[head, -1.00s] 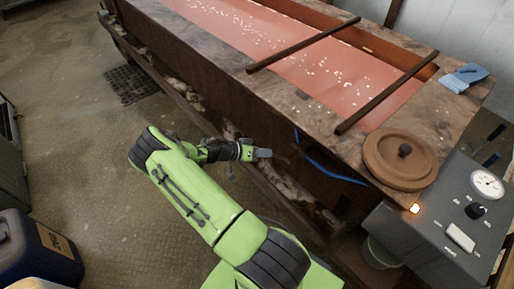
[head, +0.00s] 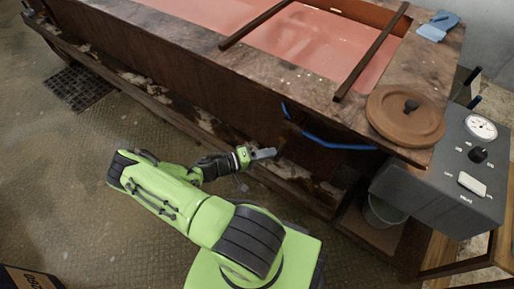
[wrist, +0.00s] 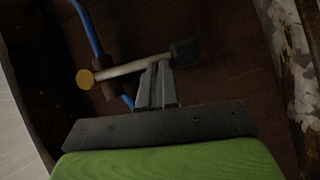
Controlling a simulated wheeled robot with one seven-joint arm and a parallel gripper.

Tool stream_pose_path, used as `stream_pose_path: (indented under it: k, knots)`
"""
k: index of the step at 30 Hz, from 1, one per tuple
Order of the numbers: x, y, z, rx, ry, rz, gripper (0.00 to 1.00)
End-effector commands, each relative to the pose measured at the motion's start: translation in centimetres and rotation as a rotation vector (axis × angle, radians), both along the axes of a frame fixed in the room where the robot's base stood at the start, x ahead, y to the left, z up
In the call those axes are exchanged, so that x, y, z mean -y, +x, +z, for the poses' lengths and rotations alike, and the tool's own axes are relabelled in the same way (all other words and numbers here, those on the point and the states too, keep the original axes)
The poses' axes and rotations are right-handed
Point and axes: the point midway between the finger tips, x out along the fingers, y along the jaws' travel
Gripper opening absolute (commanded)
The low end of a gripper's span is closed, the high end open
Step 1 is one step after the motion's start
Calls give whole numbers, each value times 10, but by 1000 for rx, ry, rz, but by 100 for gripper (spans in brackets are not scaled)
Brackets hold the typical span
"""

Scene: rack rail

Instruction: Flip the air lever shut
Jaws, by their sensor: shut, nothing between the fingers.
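The air lever (wrist: 135,67) shows in the wrist view as a pale bar with a yellow disc at its left end and a dark knob at its right. It lies across the blue hose (wrist: 87,27), near a brown fitting (wrist: 108,77). My gripper (wrist: 157,66) is shut and empty, its fingertips at the bar's edge; I cannot tell whether they touch. In the head view, my gripper (head: 272,153) is low beside the tank's side, close to the blue hose (head: 325,142). The lever is too small to make out there.
The long tank (head: 180,62) holds pinkish liquid, with two dark rods across its rim. A brown round lid (head: 405,118) rests on its near corner. A grey control box (head: 440,180) with a gauge stands at right, above a bucket (head: 384,210).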

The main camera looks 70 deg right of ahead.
Motion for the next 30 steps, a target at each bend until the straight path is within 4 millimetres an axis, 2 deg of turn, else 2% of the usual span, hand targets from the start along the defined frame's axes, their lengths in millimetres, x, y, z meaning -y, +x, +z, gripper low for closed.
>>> stream_pose_path:
  k: [12,26,30]
  knots:
    - [-2,-15,-5,4,1,0,0]
    - [-3,-16,-5,4,2,0,0]
    - [-3,-9,-6,6,1,2,0]
